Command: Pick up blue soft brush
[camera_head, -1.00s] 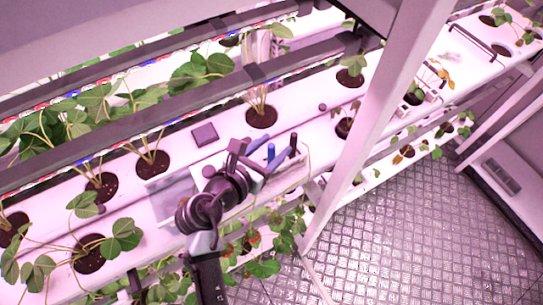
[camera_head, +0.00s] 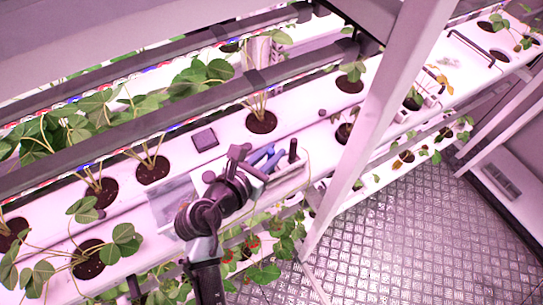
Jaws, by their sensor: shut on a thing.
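The blue soft brush (camera_head: 272,160) is at the front edge of the white planting rack (camera_head: 222,150), right of my gripper's wrist. My gripper (camera_head: 253,163) is low over the rack and shut on the brush. The gripper's dark body hides part of the brush, and the fingertips are hard to make out. A dark upright handle (camera_head: 293,150) stands just right of the brush, apart from the gripper.
A small dark square box (camera_head: 204,139) lies on the rack behind my gripper. Strawberry plants (camera_head: 261,121) grow from round holes along it. A pale slanted post (camera_head: 372,125) stands to the right. The metal floor (camera_head: 400,230) there is clear.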

